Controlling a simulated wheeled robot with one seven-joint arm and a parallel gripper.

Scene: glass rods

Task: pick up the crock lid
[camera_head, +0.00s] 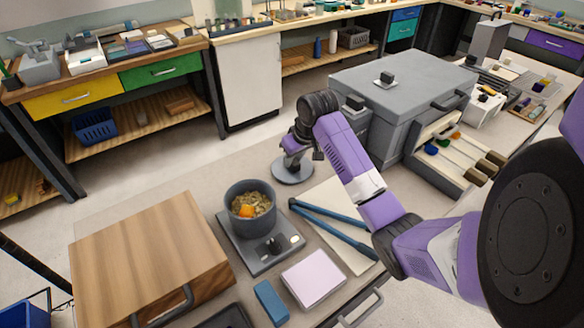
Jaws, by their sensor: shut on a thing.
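The crock lid (293,174) is a flat grey disc behind and to the right of the open crock. My gripper (292,158) points down over its middle and is shut on it; the lid's grip part is mostly hidden by the gripper. I cannot tell whether the lid touches the surface below. The dark grey crock (239,220) is uncovered and holds brown bits with an orange piece. It stands on a grey plate with a black knob.
Blue-handled tongs or rods (330,215) lie on a pale board right of the crock. A wooden box (145,240) stands at left. A lilac pad (314,277) and blue block (271,301) lie in front. A large grey case (405,85) stands behind my arm.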

